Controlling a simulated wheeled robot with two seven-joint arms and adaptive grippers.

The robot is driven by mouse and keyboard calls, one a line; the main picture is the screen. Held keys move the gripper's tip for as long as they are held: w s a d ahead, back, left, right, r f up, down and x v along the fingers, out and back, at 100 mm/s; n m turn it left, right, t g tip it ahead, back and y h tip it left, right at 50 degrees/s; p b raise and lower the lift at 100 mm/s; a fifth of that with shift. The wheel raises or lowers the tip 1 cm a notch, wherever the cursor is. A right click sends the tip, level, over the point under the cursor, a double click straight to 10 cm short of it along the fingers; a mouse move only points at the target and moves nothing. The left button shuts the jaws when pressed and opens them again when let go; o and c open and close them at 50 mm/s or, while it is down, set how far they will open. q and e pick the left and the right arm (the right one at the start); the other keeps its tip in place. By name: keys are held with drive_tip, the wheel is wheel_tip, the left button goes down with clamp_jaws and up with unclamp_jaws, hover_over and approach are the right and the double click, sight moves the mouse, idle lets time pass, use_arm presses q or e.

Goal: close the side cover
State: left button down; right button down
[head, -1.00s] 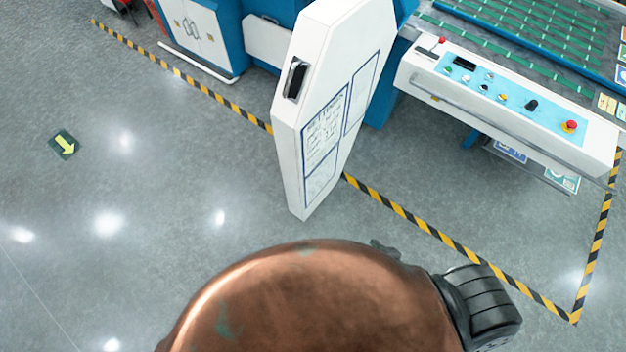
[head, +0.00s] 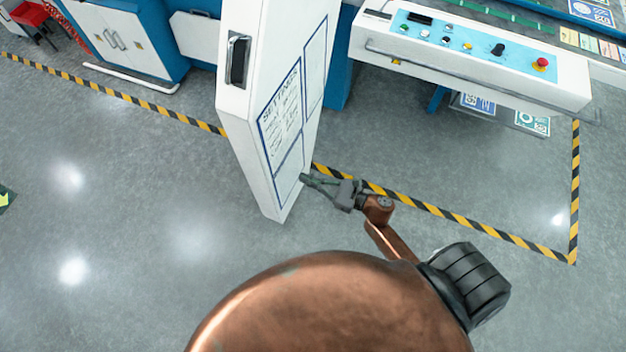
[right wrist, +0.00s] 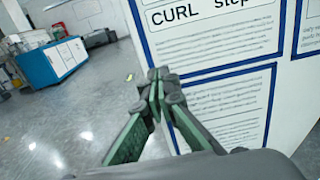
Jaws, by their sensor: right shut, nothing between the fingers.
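The side cover (head: 262,140) is a tall white panel standing swung out from the blue machine in the head view. It has a dark recessed handle (head: 238,60) near its free edge and blue-framed printed sheets on its face. My right gripper (head: 305,179) is shut and empty, with its tips at the lower right part of the printed face. In the right wrist view the gripper (right wrist: 158,76) is in front of the cover's printed face (right wrist: 296,120); I cannot tell whether it touches. My left gripper is not in view.
A control console (head: 470,60) with buttons and a red stop knob juts out at the upper right. Yellow-black floor tape (head: 440,212) runs past the cover. A blue-white cabinet (head: 125,40) stands at the upper left.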

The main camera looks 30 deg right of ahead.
sight(274, 166)
drive_tip(key=x, duration=0.8)
drive_tip(key=shift+f, duration=0.1)
drive_tip(key=shift+w+a, duration=0.3)
drive_tip(key=shift+w, duration=0.1)
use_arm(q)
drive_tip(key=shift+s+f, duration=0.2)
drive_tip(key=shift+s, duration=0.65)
use_arm(e)
drive_tip(key=shift+w, duration=0.1)
use_arm(q)
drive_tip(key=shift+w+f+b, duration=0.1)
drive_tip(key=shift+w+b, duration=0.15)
drive_tip(key=shift+b, duration=0.05)
use_arm(e)
drive_tip(key=shift+w+a, duration=0.1)
